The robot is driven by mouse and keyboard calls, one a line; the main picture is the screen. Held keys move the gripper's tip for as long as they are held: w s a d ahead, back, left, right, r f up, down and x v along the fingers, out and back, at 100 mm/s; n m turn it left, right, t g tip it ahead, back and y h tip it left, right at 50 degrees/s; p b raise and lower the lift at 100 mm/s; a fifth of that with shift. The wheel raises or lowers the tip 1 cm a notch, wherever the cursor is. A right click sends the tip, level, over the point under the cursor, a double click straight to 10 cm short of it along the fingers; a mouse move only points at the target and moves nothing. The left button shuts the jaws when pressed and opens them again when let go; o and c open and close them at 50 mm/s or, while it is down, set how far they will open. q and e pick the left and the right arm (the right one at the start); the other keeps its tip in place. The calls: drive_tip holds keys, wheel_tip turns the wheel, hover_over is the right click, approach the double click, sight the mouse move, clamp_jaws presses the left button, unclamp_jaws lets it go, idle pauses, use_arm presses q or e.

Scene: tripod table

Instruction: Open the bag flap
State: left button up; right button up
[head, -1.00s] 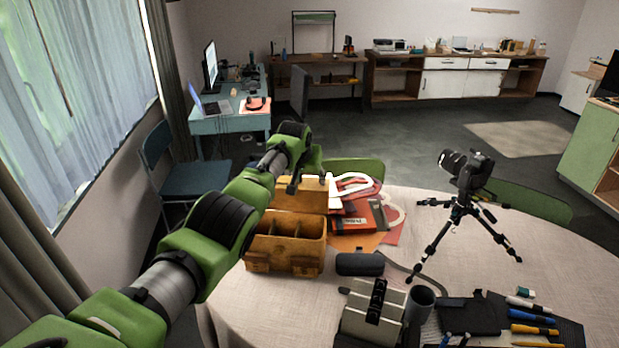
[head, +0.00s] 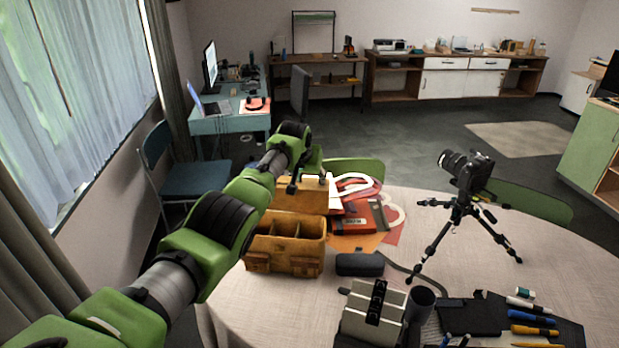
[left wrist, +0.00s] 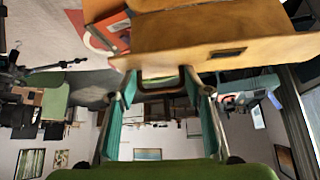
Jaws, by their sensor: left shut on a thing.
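The tan leather bag (head: 284,256) stands on the round table's left side, its divided inside showing from above. Its flap (head: 297,199) is raised at the back of the bag, away from the opening. My left gripper (head: 312,178) is at the flap's upper edge, partly hidden by my own arm. In the left wrist view the tan flap (left wrist: 225,38) spans the top, and my left gripper (left wrist: 160,82) is shut on its edge. The exact contact at the fingertips is hard to see. My right gripper is in neither view.
Red books (head: 358,218) lie right of the bag. A dark case (head: 360,264), a grey box (head: 366,318), a dark cup (head: 421,302) and pens (head: 534,330) are nearer the front. A camera on a tripod (head: 462,205) stands right.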

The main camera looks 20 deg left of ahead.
use_arm(q)
drive_tip(key=o, duration=1.3)
drive_tip(key=shift+w+r, duration=0.15)
drive_tip(key=shift+r, duration=0.05)
drive_tip(key=shift+c, duration=0.2)
drive_tip(key=shift+f, duration=0.1)
drive_tip(key=shift+v, duration=1)
drive_tip(key=a+v, duration=0.1)
drive_tip(key=v, duration=0.9)
drive_tip(key=shift+d, duration=0.4)
